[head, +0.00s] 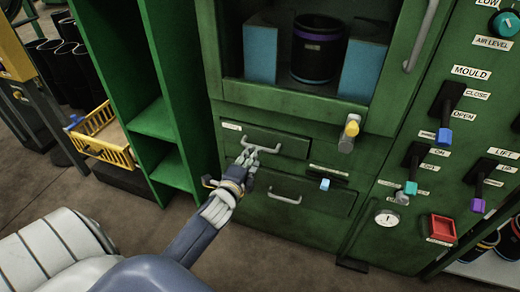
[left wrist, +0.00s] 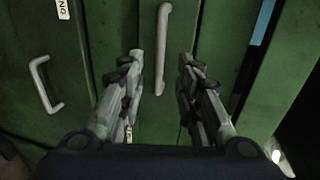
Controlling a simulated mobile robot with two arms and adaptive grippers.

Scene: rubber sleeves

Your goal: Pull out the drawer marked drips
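The upper drawer (head: 290,143) is a green front low on the machine, with a metal bar handle (head: 268,148). A small label (head: 231,126) sits above its left end, too small to read. The lower drawer (head: 320,197) has its own handle (head: 285,199). Both drawers look closed. My left gripper (head: 247,160) is at the upper drawer's handle. In the left wrist view, its fingers (left wrist: 160,68) are open, with the handle (left wrist: 163,45) just beyond and between the tips, not visibly gripped. My right gripper is not in view.
A yellow-tipped knob (head: 350,132) sticks out right of the upper drawer, and a small blue knob (head: 324,184) is above the lower one. Levers stand on the right panel. A green shelf (head: 172,168) and yellow crate (head: 98,148) are at left. Floor before the drawers looks clear.

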